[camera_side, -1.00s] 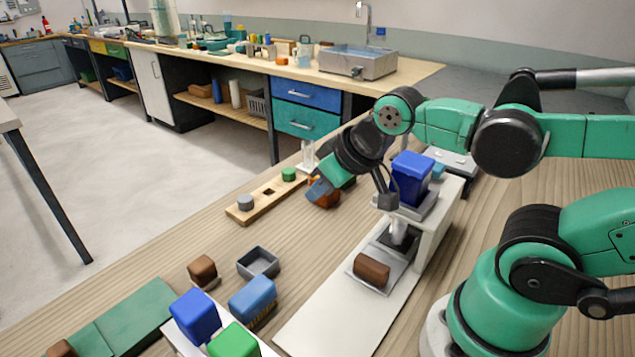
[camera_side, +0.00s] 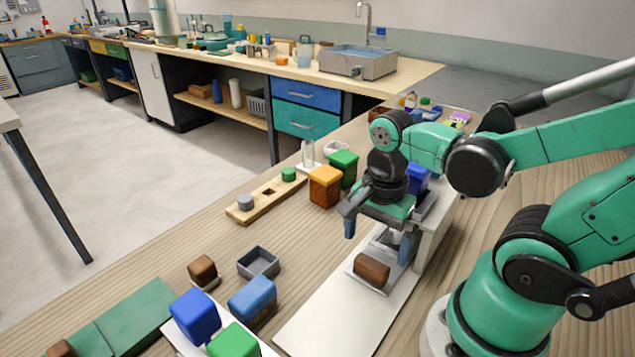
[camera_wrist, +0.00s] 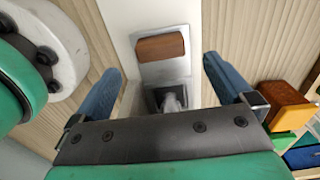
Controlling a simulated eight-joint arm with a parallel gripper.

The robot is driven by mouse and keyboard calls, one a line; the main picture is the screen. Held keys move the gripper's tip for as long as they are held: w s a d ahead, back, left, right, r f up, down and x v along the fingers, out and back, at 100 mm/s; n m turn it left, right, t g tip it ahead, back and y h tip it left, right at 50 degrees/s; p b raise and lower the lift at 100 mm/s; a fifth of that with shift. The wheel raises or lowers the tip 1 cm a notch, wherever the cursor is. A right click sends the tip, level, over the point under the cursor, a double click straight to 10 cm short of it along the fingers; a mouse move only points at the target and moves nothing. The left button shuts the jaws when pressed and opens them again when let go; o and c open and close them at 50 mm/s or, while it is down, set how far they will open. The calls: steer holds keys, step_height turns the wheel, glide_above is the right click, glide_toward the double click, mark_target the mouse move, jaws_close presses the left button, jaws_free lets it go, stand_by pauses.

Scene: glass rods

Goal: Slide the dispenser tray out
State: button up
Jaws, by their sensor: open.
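The dispenser tray (camera_side: 386,289) is a grey plate on a long white base, sticking out of the front of the white dispenser (camera_side: 432,243). A brown block (camera_side: 372,268) lies on it. The tray (camera_wrist: 165,68) and brown block (camera_wrist: 160,47) also show in the wrist view, with a dark opening and a pale grey spout behind the block. The blue hopper (camera_side: 418,180) is mostly hidden by my wrist. My gripper (camera_side: 378,240) is open and points down over the tray. In the wrist view my gripper (camera_wrist: 163,66) has one finger on each side of the tray, apart from the block.
An orange container (camera_side: 325,186) and a green one (camera_side: 343,166) stand left of my gripper. A wooden rack (camera_side: 267,198) lies farther left. A grey box (camera_side: 258,263) and blue block (camera_side: 252,299) stand front left. The white base (camera_side: 335,320) before the tray is clear.

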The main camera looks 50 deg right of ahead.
mark_target(372, 264)
steer(key=shift+f, duration=2.65)
steer(key=shift+a, duration=0.1)
jaws_close()
